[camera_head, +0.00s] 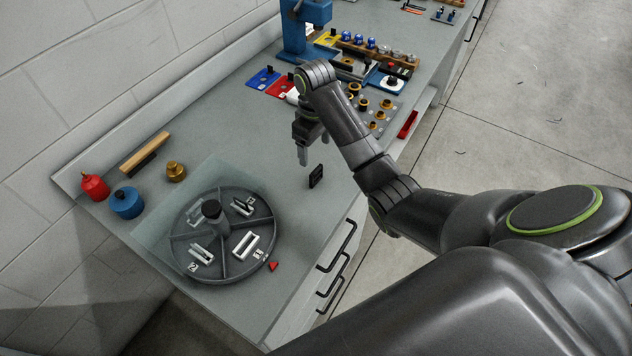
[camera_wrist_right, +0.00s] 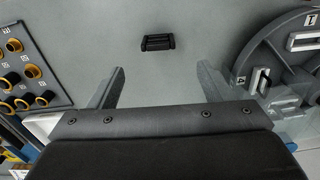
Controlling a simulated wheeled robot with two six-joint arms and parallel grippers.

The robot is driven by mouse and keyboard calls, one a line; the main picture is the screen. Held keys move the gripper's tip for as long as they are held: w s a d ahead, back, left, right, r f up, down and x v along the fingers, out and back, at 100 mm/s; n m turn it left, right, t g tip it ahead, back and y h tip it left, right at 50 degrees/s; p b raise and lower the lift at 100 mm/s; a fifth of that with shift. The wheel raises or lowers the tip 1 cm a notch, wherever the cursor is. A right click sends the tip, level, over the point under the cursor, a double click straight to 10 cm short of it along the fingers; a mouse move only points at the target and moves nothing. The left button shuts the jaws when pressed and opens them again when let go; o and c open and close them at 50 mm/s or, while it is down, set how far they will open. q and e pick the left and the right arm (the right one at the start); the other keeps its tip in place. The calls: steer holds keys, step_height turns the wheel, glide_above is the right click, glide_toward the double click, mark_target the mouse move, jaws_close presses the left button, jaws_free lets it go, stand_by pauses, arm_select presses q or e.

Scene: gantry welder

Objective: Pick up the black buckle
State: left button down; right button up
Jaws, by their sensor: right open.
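The black buckle (camera_head: 316,176) stands on the grey bench top, to the right of the round divided tray. It also shows in the right wrist view (camera_wrist_right: 158,43) as a small dark piece with a slot, alone on the bare surface. My right gripper (camera_head: 313,160) is open and empty above the bench, just behind and left of the buckle in the head view. In the right wrist view its two fingers (camera_wrist_right: 160,88) are spread apart, and the buckle lies beyond the tips, between their lines. My left gripper is not in view.
A board of brass-coloured rings (camera_wrist_right: 40,82) is on the other side. Blue and red containers (camera_head: 126,203) stand near the wall. The bench around the black buckle is clear.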

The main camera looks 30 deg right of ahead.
mark_target(316, 170)
steer(key=shift+f+b, duration=0.45)
steer(key=shift+f, duration=0.5)
step_height(316, 170, down, 3)
steer(key=shift+f+p, duration=0.2)
steer(key=shift+p, duration=0.35)
arm_select(q)
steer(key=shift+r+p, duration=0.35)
steer(key=shift+p, duration=0.35)
arm_select(e)
steer(key=shift+d+f, duration=0.15)
steer(key=shift+f, duration=3.1)
